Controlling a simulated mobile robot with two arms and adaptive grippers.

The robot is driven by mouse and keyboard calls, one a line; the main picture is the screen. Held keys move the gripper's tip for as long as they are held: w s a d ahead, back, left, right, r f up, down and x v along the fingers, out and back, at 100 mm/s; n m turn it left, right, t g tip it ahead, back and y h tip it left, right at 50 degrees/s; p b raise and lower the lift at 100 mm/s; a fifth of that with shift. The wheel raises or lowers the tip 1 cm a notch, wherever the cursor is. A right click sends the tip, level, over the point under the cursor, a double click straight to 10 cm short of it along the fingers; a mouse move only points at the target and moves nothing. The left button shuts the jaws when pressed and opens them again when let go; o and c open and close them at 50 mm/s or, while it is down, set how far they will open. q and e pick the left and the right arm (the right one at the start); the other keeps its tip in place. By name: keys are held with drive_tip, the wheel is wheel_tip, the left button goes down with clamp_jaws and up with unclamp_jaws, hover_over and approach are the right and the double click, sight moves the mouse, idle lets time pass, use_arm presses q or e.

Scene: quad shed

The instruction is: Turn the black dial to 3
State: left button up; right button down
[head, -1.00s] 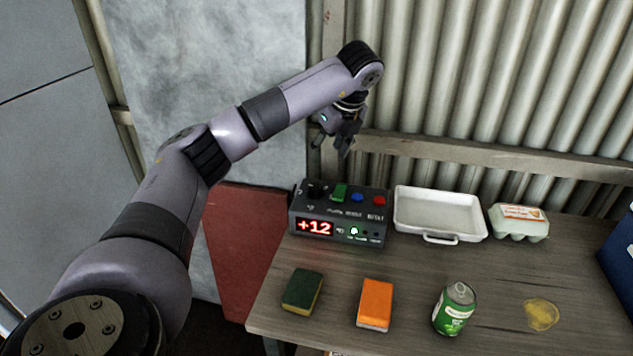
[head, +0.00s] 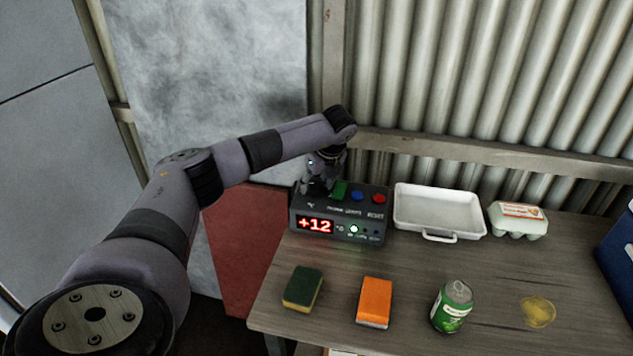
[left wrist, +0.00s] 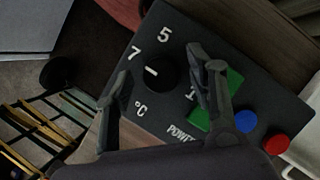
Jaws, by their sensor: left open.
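The black dial (left wrist: 166,76) sits on the top of the dark control box (head: 338,229). In the left wrist view its white mark lies on its left side, toward the printed 7. A 5 and a 1 also show around it. My left gripper (left wrist: 160,88) is open, with one finger on each side of the dial in that view; I cannot tell whether they touch it. The box's red display reads +12. My right gripper is not in view.
Green, blue (head: 356,196) and red (head: 379,198) buttons sit right of the dial. A white tray (head: 453,237) and egg carton (head: 518,219) stand to the right.

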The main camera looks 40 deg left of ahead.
use_arm(q)
drive_tip(key=shift+c, duration=1.1)
drive_tip(key=c, duration=0.9)
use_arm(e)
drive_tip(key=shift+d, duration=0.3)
